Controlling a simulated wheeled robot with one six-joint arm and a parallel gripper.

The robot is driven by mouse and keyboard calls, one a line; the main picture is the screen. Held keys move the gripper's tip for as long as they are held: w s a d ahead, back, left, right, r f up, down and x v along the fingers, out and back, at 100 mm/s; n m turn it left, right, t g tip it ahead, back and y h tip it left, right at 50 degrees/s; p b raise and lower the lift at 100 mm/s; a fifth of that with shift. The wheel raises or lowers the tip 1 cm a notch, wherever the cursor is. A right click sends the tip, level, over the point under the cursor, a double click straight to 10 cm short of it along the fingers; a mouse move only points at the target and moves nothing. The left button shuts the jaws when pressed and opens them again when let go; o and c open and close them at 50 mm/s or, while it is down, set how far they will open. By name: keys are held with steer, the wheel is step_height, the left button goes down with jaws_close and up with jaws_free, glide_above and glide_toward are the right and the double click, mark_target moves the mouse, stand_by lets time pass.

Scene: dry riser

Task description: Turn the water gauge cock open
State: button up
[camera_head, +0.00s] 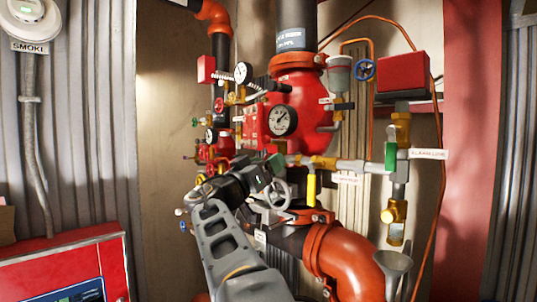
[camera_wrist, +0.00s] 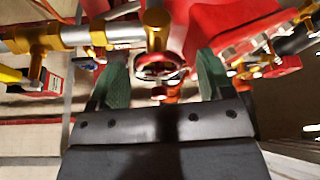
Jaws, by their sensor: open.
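My gripper (camera_head: 270,174) is in front of the red valve body (camera_head: 300,95), below its large dial gauge (camera_head: 283,121). In the wrist view my gripper (camera_wrist: 163,70) has its two green fingers wide apart. A small red-rimmed round fitting (camera_wrist: 160,73) shows between them, with a brass part (camera_wrist: 156,20) above it. No contact with the fingers is visible. Which of these small fittings is the water gauge cock I cannot tell for sure. In the head view my gripper hides part of the pipework in front of the valve.
Left of the valve are two smaller gauges (camera_head: 242,73) and several small coloured handles. To the right are a yellow lever (camera_head: 311,187), a green handle (camera_head: 391,156) and a red box (camera_head: 403,74). A thick orange pipe (camera_head: 345,262) bends below. A red cabinet (camera_head: 65,246) stands lower left.

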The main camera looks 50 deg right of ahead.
steer(key=shift+d+r, duration=0.2)
steer(key=shift+d, duration=0.4)
